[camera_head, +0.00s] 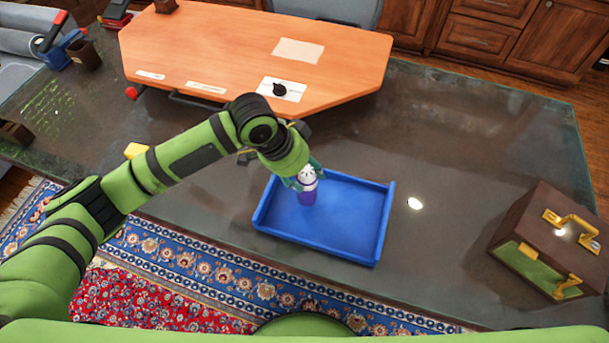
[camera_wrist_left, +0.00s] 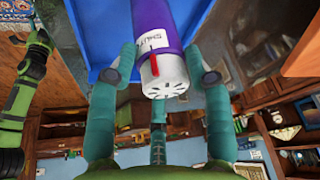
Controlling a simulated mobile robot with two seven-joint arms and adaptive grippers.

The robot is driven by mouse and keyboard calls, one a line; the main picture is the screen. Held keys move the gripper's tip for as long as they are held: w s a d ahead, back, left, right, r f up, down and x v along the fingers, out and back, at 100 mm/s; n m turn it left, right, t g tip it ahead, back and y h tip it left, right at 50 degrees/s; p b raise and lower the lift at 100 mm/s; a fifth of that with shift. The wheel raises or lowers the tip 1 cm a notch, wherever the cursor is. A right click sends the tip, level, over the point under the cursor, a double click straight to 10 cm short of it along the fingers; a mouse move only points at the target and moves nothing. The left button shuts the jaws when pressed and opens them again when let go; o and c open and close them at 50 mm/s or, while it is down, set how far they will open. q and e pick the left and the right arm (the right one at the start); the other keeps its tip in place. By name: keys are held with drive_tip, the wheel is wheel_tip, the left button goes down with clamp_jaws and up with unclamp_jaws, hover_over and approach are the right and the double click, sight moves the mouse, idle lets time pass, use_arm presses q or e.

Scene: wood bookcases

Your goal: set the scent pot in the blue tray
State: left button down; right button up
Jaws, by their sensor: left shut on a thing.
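The scent pot (camera_head: 307,192) is a small purple cylinder with a white, slotted top. My left gripper (camera_head: 304,181) is shut on it, and the pot shows over the left part of the blue tray (camera_head: 346,214) in the head view. In the left wrist view the pot (camera_wrist_left: 163,72) sits between the fingers of the left gripper (camera_wrist_left: 165,77), with a white label and a red mark on its side. The blue tray (camera_wrist_left: 95,30) shows behind it. I cannot tell whether the pot's base touches the tray floor.
The tray lies on a dark glass-topped table (camera_head: 450,130). A brown box with gold handles (camera_head: 550,240) stands at the right. An orange wooden board (camera_head: 240,50) lies behind the tray. A patterned rug (camera_head: 180,260) is on the floor in front. The table between tray and box is clear.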

use_arm(q)
drive_tip(key=shift+f, duration=1.3)
drive_tip(key=c, duration=0.5)
unclamp_jaws()
drive_tip(key=shift+f, duration=0.1)
drive_tip(key=shift+c, duration=0.2)
drive_tip(key=v, duration=1.2)
drive_tip(key=shift+r+b, duration=0.2)
drive_tip(key=shift+b, duration=0.2)
